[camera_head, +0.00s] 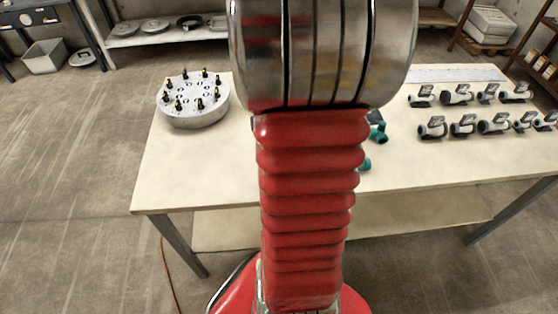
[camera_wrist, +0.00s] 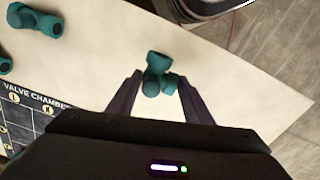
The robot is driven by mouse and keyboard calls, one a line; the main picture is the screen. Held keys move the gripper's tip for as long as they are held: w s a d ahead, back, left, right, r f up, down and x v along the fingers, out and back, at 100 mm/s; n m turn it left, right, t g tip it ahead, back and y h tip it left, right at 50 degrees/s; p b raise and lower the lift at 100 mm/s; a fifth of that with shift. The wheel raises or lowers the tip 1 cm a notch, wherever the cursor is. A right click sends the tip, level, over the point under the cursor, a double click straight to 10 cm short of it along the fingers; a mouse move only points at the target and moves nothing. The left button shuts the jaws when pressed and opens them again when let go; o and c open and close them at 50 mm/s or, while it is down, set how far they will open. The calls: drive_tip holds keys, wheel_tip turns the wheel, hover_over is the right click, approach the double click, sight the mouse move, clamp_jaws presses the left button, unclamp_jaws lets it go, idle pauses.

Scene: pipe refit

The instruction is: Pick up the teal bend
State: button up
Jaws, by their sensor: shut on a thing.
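In the wrist view, a teal bend (camera_wrist: 155,80) sits between the dark fingers of my gripper (camera_wrist: 159,84). My gripper is shut on this bend. The cream tabletop shows behind it; I cannot tell whether the bend touches the table or hangs above it. Another teal fitting (camera_wrist: 36,20) lies at the upper left, and part of one more (camera_wrist: 4,65) shows at the left edge. In the head view my arm hides the gripper. Teal fittings show just right of the arm, one higher (camera_head: 378,133) and one lower (camera_head: 364,164), partly covered.
A dark board marked VALVE CHAMBER (camera_wrist: 32,115) lies at the lower left of the wrist view. On the table (camera_head: 200,170), a round metal flange with black-and-yellow studs (camera_head: 192,103) stands at the left. Several grey valve fittings (camera_head: 493,125) stand in rows at the right. The front right is clear.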

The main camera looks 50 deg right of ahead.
wheel_tip(320, 180, up, 4)
drive_tip(key=shift+r, duration=0.35)
drive_tip(key=shift+c, duration=0.7)
